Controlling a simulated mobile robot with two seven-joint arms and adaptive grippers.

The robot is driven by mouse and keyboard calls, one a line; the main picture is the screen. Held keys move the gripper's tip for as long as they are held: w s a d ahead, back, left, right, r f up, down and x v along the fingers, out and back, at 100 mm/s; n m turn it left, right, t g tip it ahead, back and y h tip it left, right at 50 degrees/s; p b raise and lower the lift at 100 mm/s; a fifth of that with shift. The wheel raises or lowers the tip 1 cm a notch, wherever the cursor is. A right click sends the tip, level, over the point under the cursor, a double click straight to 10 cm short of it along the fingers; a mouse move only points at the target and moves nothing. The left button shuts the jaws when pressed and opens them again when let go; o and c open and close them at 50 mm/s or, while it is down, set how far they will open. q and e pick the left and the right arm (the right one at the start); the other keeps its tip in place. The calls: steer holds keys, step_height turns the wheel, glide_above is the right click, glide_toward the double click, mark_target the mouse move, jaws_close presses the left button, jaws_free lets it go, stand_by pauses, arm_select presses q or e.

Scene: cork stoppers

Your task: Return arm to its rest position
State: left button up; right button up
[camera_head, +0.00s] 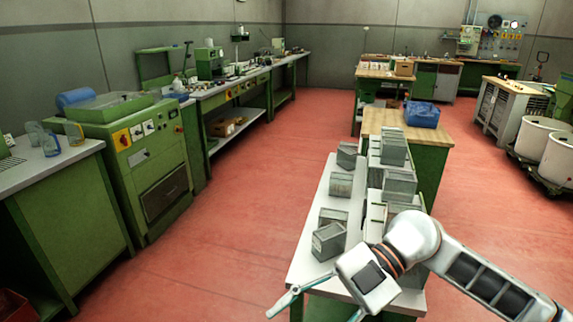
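My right arm (440,255) comes in from the lower right and reaches left over the near end of the narrow white-topped table (308,255). My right gripper (314,314) points down and left at the bottom edge of the picture. Its fingers are spread wide, with nothing visible between them. One finger is cut off by the frame edge. My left arm and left gripper are not in view. No cork stoppers can be made out.
Several grey metal boxes (328,241) stand on the white-topped table beside my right arm. A blue crate (421,114) sits on a wooden-topped bench behind. A green machine (150,150) and workbenches line the left. Red floor (235,225) between is clear.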

steer(key=w+a+r+m+t+y, duration=0.3)
steer(key=w+r+m+t+y, duration=0.25)
steer(key=t+y, duration=0.4)
steer(key=w+d+f+m+t+h, duration=0.3)
steer(key=d+f+m+t+h, duration=0.2)
steer(key=f+m+t, duration=0.15)
steer(key=w+d+f+m+t+h, duration=0.4)
steer(key=d+f+m+t+h, duration=0.15)
steer(key=f+m, duration=0.2)
steer(key=s+d+f+m+g+h, duration=0.1)
steer(key=s+d+f+h, duration=0.1)
steer(key=s+f, duration=0.3)
steer(key=s+d+f+m+g+h, duration=0.2)
steer(key=s+d+f, duration=0.3)
steer(key=f, duration=0.7)
steer(key=s+d+f+m+g+h, duration=0.2)
steer(key=s+d+f+h, duration=0.2)
steer(key=f, duration=0.5)
steer(key=shift+s, duration=0.65)
steer(key=shift+f+g, duration=0.1)
steer(key=shift+g, duration=0.15)
